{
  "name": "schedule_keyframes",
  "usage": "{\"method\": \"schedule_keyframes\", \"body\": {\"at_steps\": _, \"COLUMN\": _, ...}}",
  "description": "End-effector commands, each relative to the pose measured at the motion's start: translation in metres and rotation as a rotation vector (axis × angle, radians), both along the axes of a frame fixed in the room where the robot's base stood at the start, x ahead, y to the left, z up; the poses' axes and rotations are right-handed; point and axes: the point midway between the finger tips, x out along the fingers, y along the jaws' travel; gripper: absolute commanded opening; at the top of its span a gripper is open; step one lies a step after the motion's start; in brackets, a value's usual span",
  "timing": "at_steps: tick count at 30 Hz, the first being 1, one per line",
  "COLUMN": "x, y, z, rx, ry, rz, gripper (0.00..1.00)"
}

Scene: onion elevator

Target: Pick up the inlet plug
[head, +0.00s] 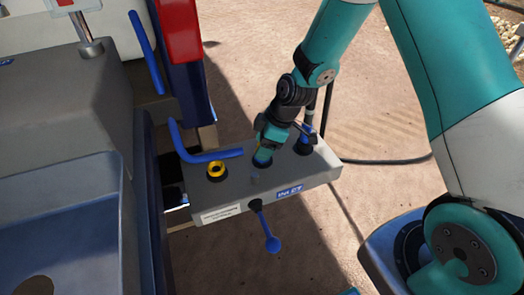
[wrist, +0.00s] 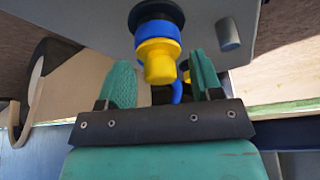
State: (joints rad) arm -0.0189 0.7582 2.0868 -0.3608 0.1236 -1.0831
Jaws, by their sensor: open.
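The inlet plug (wrist: 158,62) has a yellow end and a blue collar, and sits in a dark round fitting on the underside or face of the grey panel in the wrist view. In the wrist view the two green fingers of my gripper (wrist: 161,75) are open, one on each side of the plug's yellow end, with visible gaps.
A blue bent handle (head: 205,153) stands close left. A blue-ended lever (head: 270,232) hangs in front. A grey basin (head: 70,195) is at left.

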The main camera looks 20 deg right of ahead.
Motion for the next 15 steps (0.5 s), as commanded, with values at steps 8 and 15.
{"method": "schedule_keyframes", "body": {"at_steps": 8, "x": -0.0002, "y": -0.0001, "z": 0.0005, "rx": 0.0, "ry": 0.0, "rz": 0.0, "gripper": 0.2}}
{"method": "schedule_keyframes", "body": {"at_steps": 15, "x": -0.0006, "y": -0.0001, "z": 0.0001, "rx": 0.0, "ry": 0.002, "rz": 0.0, "gripper": 0.06}}
